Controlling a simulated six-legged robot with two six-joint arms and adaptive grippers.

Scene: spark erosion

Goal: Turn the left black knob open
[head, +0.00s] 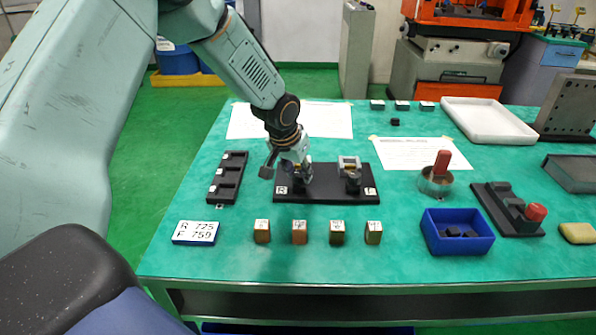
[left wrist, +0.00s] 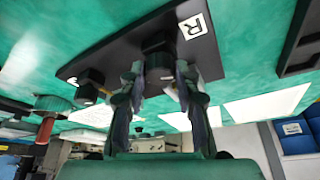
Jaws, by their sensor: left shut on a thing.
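A black plate (head: 327,192) lies on the green table with a white R label (head: 282,190) at its left end and another label (head: 370,191) at its right end. My left gripper (head: 301,174) comes down over the left black knob (left wrist: 158,60) beside the R label and is shut on it. In the left wrist view the fingers (left wrist: 159,82) stand on both sides of the knob. In the head view the gripper mostly hides the knob. My right gripper is not in view.
A black slotted holder (head: 228,178) stands close left of the plate. A blue bin (head: 457,232) and a round tin with a red handle (head: 441,165) stand to the right.

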